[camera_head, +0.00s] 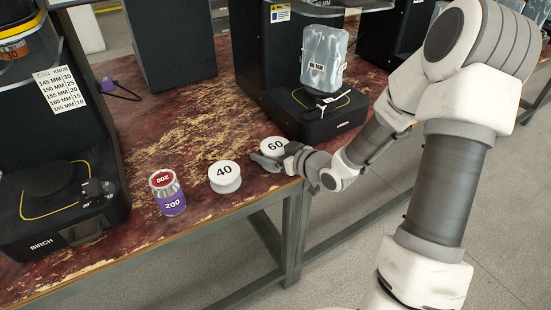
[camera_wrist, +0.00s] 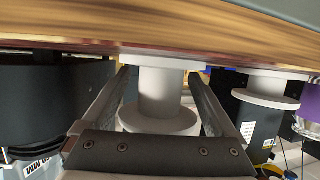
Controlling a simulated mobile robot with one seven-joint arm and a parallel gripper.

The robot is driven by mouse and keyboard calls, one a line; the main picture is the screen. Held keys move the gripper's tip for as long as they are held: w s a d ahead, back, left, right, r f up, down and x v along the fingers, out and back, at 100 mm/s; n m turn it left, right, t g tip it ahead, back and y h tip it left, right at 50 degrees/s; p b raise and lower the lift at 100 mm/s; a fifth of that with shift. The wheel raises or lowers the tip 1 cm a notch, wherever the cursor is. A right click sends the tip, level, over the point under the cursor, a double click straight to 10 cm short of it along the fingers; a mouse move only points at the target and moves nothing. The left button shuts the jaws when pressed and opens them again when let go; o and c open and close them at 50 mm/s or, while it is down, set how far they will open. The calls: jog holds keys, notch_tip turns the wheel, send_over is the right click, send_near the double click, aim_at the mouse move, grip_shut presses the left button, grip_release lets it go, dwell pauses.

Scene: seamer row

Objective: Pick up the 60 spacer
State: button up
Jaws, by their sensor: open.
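The 60 spacer (camera_head: 275,144) is a white spool with "60" on its top, standing near the table's front edge. My gripper (camera_head: 268,161) reaches in low from the right at it and partly covers its lower part. In the wrist view, which is upside down, the spacer (camera_wrist: 160,92) stands on the table between the two open fingers of my gripper (camera_wrist: 163,78). A gap shows beside its narrow middle on each side, so the fingers do not appear to clamp it.
A white 40 spacer (camera_head: 224,177) stands just left, also in the wrist view (camera_wrist: 266,90). A purple can marked 200 (camera_head: 169,194) is farther left. Dark machines stand at left (camera_head: 60,190) and behind right (camera_head: 318,118), the latter bearing a silvery container (camera_head: 325,52). The table edge (camera_head: 190,226) is close.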

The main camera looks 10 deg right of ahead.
jog(key=shift+w+a+f, duration=0.2)
jog(key=shift+w+a, duration=0.05)
jog(key=shift+w, duration=0.25)
grip_shut()
